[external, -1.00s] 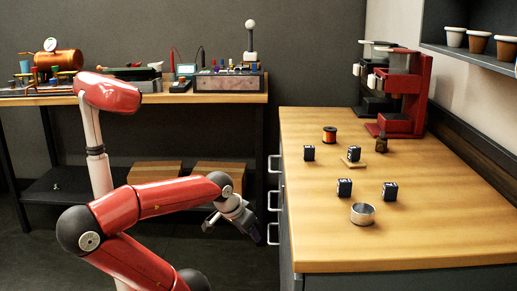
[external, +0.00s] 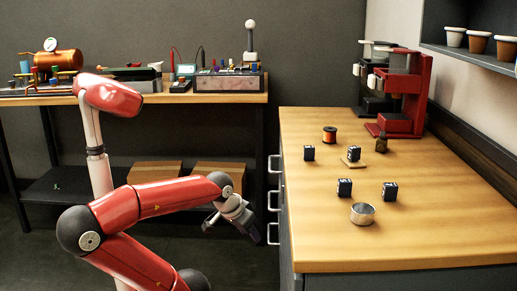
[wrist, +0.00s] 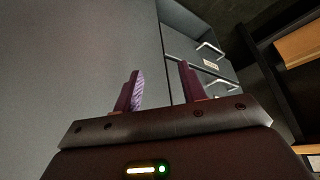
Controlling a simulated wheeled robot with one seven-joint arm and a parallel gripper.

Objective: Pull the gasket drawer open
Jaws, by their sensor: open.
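The counter's grey drawer front shows three bar handles in the external view: an upper handle (external: 273,163), a middle handle (external: 273,200) and a lower handle (external: 272,234). The drawers look closed. In the wrist view, two drawer handles (wrist: 210,49) are at upper right, with a small pale label (wrist: 210,64) between them; its text is unreadable, so I cannot tell which drawer is the gasket drawer. My gripper (external: 236,218) is left of the handles, near the lower ones in the picture. Its purple fingers (wrist: 160,88) are apart and empty, and not touching a handle.
The floor left of the drawers is open.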

